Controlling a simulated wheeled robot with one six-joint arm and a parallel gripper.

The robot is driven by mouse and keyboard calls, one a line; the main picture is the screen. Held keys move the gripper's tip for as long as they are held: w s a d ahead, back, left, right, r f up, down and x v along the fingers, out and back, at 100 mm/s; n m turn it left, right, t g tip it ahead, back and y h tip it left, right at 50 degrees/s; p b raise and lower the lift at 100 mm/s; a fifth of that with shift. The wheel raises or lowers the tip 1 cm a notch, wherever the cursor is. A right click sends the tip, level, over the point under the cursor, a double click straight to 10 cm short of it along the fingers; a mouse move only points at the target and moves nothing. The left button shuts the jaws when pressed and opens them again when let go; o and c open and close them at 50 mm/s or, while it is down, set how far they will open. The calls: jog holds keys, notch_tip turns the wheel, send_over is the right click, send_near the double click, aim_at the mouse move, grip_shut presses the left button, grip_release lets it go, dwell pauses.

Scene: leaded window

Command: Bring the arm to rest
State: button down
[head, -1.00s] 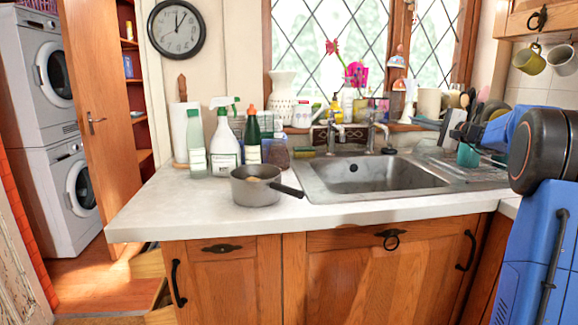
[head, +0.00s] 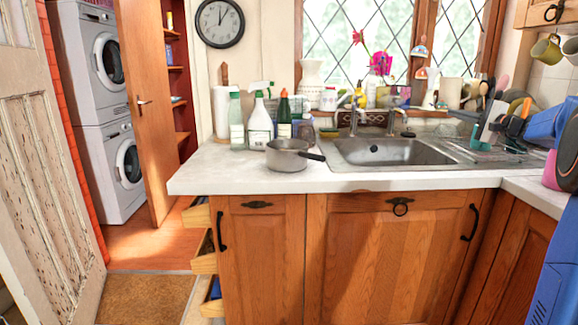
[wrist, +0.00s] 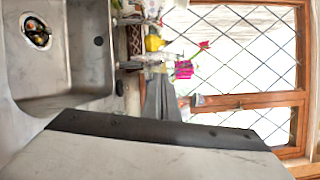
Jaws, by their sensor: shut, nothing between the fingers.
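My blue arm (head: 548,122) is at the right edge of the head view, above the right-hand counter. My gripper (head: 503,128) is small there and overlaps the dish rack clutter behind it. In the wrist view my gripper (wrist: 159,84) shows as grey tapered fingers, shut with nothing between them. They point toward the window side, with the sink (wrist: 70,85) to the left in that picture. The gripper looks clear of the worktop. I cannot judge its exact height.
A grey saucepan (head: 288,154) stands on the worktop (head: 225,178) left of the sink (head: 385,152). Spray bottles (head: 260,125) stand behind it. Mugs (head: 547,49) hang at upper right. Drawers (head: 203,262) stick out at the cabinet's left end. Floor shows by the doormat (head: 145,298).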

jog(key=s+a+f+n+g, duration=0.2)
jog(key=s+a, duration=0.2)
jog(key=a, duration=0.4)
jog(key=s+a+f+n+g, duration=0.2)
jog(key=s+a, duration=0.3)
jog(key=a, duration=0.4)
jog(key=s+a+f+n+g, duration=0.2)
jog(key=s+a+f, duration=0.2)
jog(key=s+a, duration=0.25)
jog(key=s+a+f+n+g, duration=0.2)
jog(key=s+a+f, duration=0.25)
jog(key=s, duration=0.35)
jog(key=s+f+n+g+h, duration=0.1)
jog(key=s+f+n+h, duration=0.1)
jog(key=s+f, duration=0.4)
jog(key=s+f+n+g+h, duration=0.1)
jog(key=s+f, duration=0.6)
jog(key=s, duration=0.8)
jog(key=s+f+n+g+h, duration=0.1)
jog(key=s+f+n+h, duration=0.3)
jog(key=s, duration=0.7)
notch_tip(320, 180, down, 2)
jog(key=shift+a+f+g+h, duration=0.25)
jog(key=shift+a+g+h, duration=0.15)
jog(key=shift+w, duration=0.1)
